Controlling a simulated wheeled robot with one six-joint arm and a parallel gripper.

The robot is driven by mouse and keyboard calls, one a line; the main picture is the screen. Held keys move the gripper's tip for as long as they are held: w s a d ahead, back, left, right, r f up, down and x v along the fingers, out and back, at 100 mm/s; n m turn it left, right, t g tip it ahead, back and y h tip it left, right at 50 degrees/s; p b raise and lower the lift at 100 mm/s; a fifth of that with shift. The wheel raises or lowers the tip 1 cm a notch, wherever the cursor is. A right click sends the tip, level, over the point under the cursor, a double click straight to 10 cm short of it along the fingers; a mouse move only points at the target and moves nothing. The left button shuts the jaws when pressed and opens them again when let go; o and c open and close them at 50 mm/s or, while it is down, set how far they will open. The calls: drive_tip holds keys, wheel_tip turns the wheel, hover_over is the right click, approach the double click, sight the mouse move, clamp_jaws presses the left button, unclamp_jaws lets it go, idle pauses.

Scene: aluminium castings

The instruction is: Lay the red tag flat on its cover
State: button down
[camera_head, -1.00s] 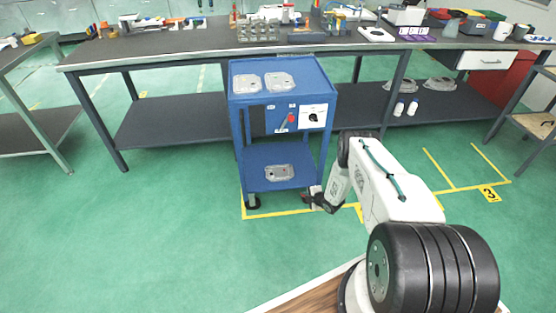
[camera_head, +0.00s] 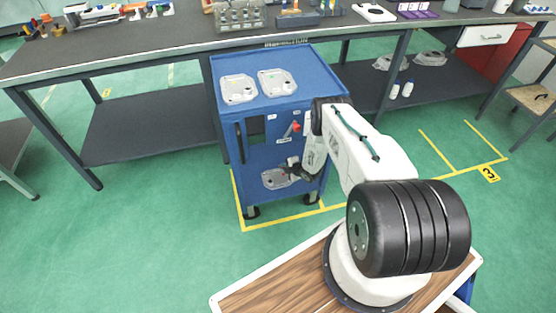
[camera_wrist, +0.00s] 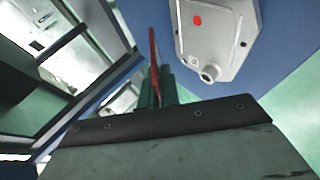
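My gripper (camera_wrist: 157,88) is shut on a thin red tag (camera_wrist: 154,62), seen edge-on between the dark green fingers in the wrist view. A grey metal cover (camera_wrist: 218,35) with a red dot lies on a blue surface, ahead and to the right of the fingertips, apart from the tag. In the head view my gripper (camera_head: 293,169) is at the cart's lower shelf, beside a grey cover (camera_head: 274,180) there, which it partly hides. The tag cannot be made out in the head view.
The blue cart (camera_head: 318,84) carries two more grey covers (camera_head: 238,89) (camera_head: 277,82) on its top, which lies above my gripper. A red knob (camera_head: 296,127) is on its front panel. A long workbench (camera_head: 150,47) stands behind. Green floor is clear at the left.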

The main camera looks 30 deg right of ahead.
drive_tip(key=shift+w+a+f, duration=0.15)
drive_tip(key=shift+w+f, duration=0.1)
drive_tip(key=shift+f, duration=2.6)
drive_tip(key=c, duration=1.6)
unclamp_jaws()
drive_tip(key=shift+o, duration=0.2)
drive_tip(key=shift+s, duration=0.1)
drive_tip(key=v, duration=0.7)
drive_tip(key=shift+s+r, duration=0.2)
drive_tip(key=shift+r, duration=0.05)
